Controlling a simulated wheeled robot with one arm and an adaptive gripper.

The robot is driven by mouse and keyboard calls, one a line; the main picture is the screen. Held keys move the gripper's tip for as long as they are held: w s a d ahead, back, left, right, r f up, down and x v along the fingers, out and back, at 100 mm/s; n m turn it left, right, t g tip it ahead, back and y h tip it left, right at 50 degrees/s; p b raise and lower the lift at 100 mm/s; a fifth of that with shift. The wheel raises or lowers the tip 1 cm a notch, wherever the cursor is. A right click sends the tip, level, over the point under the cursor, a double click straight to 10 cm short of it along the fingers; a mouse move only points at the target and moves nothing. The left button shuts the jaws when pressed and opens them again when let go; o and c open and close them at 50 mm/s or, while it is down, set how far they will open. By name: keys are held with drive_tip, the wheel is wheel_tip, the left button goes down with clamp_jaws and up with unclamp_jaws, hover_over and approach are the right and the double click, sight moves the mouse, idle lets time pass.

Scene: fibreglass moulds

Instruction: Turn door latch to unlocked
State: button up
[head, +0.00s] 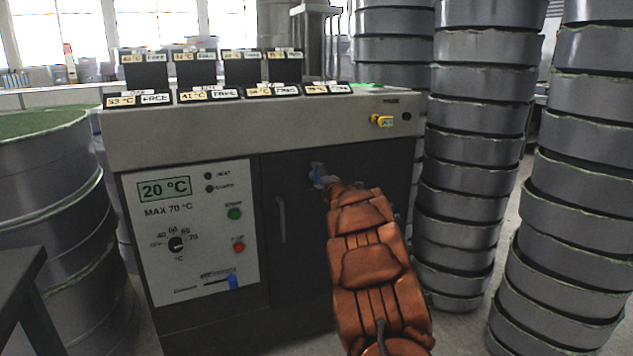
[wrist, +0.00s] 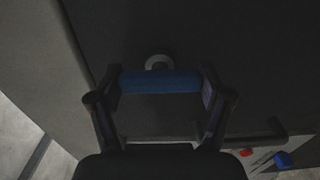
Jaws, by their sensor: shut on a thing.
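The door latch (wrist: 160,81) is a blue bar on a pale round mount (wrist: 158,61) on the dark cabinet door (wrist: 200,30). In the wrist view the bar lies across the picture between the two fingers of my gripper (wrist: 160,84), which is shut on it. In the head view the blue latch (head: 318,177) shows just past the tip of my orange-brown arm, at the upper part of the door. My gripper's fingers are largely hidden there. I cannot read any lock marking by the latch.
The door has a vertical grey handle (head: 281,220) left of my arm. Left of it is a control panel (head: 190,235) with a dial, green and red buttons and a blue slider. Labelled blocks (head: 225,93) stand on top. Stacks of grey round moulds (head: 475,140) stand close on the right.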

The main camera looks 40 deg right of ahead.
drive_tip(key=o, duration=1.1)
drive_tip(key=shift+s, duration=0.15)
drive_tip(key=shift+v, duration=5.85)
